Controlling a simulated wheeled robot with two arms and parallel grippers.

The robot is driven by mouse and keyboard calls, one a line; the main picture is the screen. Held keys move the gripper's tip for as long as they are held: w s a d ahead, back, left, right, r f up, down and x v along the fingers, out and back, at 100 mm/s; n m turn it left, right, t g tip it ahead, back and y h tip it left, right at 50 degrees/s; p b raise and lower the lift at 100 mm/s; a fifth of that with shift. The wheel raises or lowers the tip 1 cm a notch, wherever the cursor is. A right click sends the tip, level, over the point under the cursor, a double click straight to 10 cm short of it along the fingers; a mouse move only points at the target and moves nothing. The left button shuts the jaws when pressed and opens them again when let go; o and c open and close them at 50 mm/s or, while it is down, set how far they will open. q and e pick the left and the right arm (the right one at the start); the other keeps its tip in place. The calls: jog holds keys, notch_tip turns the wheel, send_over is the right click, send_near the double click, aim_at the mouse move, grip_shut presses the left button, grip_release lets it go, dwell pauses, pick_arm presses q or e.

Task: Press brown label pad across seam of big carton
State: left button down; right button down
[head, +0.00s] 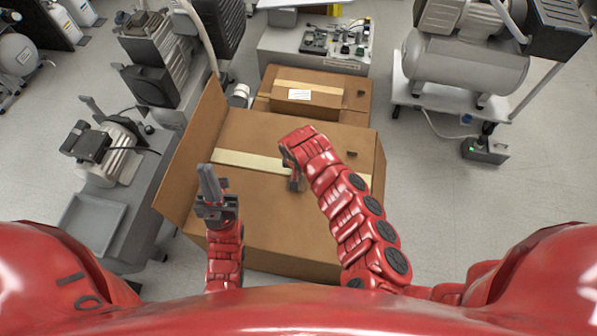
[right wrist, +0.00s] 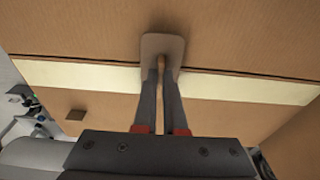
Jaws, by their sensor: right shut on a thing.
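The big carton (head: 275,218) stands in front of me with a pale tape strip (head: 238,161) along the seam on its top. In the right wrist view the tape (right wrist: 75,76) runs across the carton top. My right gripper (head: 294,182) is over the carton near the tape. It is shut on the brown label pad (right wrist: 162,42), a flat, round-cornered piece at the fingertips. The pad overlaps the seam in that view; I cannot tell whether it touches the carton. My left gripper (head: 209,183) is above the carton's left part, its fingers together and empty.
A carton flap (head: 190,145) stands out at the left. A small brown block (head: 352,154) sits on the carton top, right of my right gripper. Another carton (head: 325,88) with a white label is behind.

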jog(key=shift+f+b, duration=0.35)
jog(key=shift+f, duration=0.25)
dwell(0.7)
jog(key=shift+s, duration=0.1)
dwell(1.6)
jog(key=c, duration=0.9)
grip_release()
jog(key=shift+f, duration=0.1)
